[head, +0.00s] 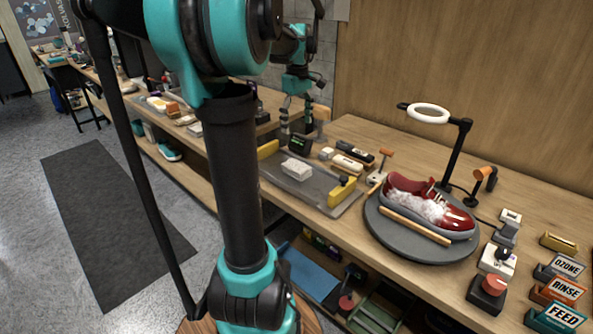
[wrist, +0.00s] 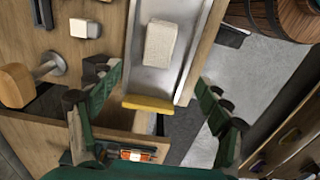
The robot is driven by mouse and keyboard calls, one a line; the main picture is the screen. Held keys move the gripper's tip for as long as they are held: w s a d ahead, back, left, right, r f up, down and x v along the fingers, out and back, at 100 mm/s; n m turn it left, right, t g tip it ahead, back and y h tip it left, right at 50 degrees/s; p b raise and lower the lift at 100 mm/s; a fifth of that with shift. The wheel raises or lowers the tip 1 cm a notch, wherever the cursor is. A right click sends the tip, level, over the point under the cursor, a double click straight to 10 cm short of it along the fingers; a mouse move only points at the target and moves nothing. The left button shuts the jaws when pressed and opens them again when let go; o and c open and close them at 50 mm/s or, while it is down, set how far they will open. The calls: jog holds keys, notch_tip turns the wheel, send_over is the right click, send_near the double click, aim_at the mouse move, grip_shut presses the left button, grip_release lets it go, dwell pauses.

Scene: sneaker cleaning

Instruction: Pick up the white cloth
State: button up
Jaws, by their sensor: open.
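The white cloth (head: 297,168) is a small folded block lying on a grey metal tray (head: 325,197) on the workbench. It also shows in the wrist view (wrist: 160,43), near the top centre on the tray's bare metal. My gripper (head: 297,110) is beyond the tray in the head view, above the bench. In the wrist view my gripper (wrist: 152,88) has its green fingers spread wide and nothing between them. The cloth is apart from the fingers, ahead of them in that view.
Yellow blocks (head: 342,191) stand at the tray's ends. To the right, a red sneaker with white foam (head: 430,208) rests on a round grey turntable (head: 420,249) under a ring lamp (head: 428,113).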

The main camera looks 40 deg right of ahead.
aim_at(297, 165)
notch_tip(297, 165, down, 17)
jog(key=shift+w+r, duration=0.15)
jog(key=c, duration=1.2)
jog(key=shift+r, duration=0.1)
jog(key=shift+c, duration=0.2)
notch_tip(297, 165, up, 20)
dwell(0.4)
jog(key=o, duration=0.5)
jog(key=c, duration=0.4)
